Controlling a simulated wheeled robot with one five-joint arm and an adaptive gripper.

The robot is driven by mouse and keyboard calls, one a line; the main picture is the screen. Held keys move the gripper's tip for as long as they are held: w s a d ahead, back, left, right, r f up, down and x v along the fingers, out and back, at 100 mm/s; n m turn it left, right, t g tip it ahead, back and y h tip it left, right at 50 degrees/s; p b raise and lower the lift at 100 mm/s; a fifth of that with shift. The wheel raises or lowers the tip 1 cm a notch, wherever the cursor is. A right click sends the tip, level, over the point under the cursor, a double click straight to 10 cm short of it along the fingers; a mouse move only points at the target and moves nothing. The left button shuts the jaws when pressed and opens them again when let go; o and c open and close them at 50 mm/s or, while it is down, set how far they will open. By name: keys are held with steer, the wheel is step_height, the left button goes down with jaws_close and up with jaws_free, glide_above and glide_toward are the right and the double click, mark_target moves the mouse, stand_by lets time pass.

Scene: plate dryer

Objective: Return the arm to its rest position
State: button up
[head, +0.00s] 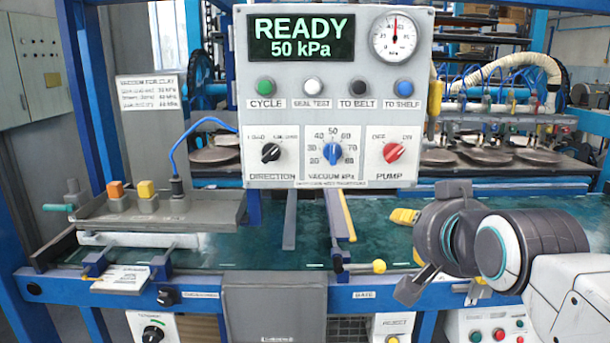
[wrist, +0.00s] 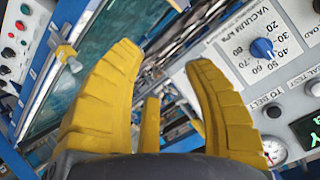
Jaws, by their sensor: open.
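My gripper (head: 404,216) is at the right in the head view, over the green belt and to the right of and below the grey control panel (head: 335,90). Its yellow fingers (wrist: 160,90) are spread in the wrist view, with nothing between them. The panel also shows in the wrist view (wrist: 235,75), beyond the right finger. In the head view its screen reads READY 50 kPa. The VACUUM knob (head: 333,150) points to about 50, and the red PUMP knob (head: 393,152) sits to its right. My arm comes in from the lower right.
The green belt (head: 270,250) runs behind a blue front rail (head: 60,291). A grey fixture (head: 160,209) with orange and yellow blocks is at the left. Racks of brown plates (head: 450,157) stand behind.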

steer(key=s+f+n+g+p, duration=0.3)
steer(key=s+g+p, duration=0.1)
steer(key=s+p, duration=0.4)
steer(key=s+f+n+g+p, duration=0.2)
steer(key=s+g+p, duration=0.3)
steer(key=s, duration=0.6)
steer(key=f+p, duration=0.1)
steer(key=p, duration=0.1)
steer(key=shift+s+n+p, duration=0.2)
steer(key=shift+n+p, duration=0.2)
